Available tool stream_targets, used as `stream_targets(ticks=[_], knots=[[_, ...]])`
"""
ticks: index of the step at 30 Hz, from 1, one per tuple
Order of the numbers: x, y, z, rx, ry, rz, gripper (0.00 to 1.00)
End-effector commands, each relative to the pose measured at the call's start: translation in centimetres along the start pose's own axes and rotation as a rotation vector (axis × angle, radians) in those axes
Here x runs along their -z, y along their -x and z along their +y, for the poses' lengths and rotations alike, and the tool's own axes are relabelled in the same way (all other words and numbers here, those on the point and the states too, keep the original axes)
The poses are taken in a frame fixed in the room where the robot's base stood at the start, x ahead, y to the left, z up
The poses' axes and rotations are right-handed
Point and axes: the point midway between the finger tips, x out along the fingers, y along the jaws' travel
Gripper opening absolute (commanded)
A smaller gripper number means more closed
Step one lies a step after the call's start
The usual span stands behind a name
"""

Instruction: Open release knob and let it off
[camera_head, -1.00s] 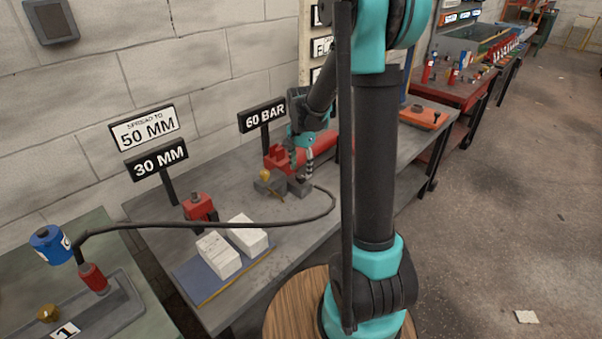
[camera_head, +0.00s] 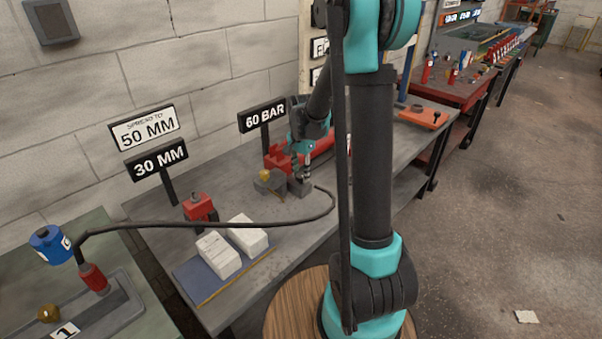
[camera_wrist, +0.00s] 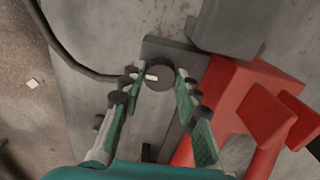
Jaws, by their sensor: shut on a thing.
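The release knob (camera_wrist: 160,76) is a dark round disc with a white mark, on a grey block (camera_wrist: 165,50) in the wrist view. My gripper (camera_wrist: 157,82) has its fingertips on either side of the knob and is shut on it. In the head view my gripper (camera_head: 302,172) is down at the grey block (camera_head: 299,187) beside the red pump (camera_head: 277,158); the knob is too small and covered to make out there. The 60 BAR sign (camera_head: 263,116) stands behind.
A red body (camera_wrist: 250,95) lies close to the right of my fingers in the wrist view. A black hose (camera_head: 200,224) crosses the bench. Two white blocks (camera_head: 218,256) and a small red jack (camera_head: 199,207) stand to the left, near the 30 MM sign (camera_head: 156,162).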

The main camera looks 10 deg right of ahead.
Motion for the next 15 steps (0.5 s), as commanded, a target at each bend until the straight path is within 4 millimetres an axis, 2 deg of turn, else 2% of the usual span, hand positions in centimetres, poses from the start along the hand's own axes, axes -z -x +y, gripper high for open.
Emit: stream_targets(ticks=[8, 15], knots=[[0.01, 0.00, 0.01, -0.001, 0.036, -0.001, 0.03], [0.00, -0.03, 0.00, -0.002, 0.169, -0.004, 0.03]])
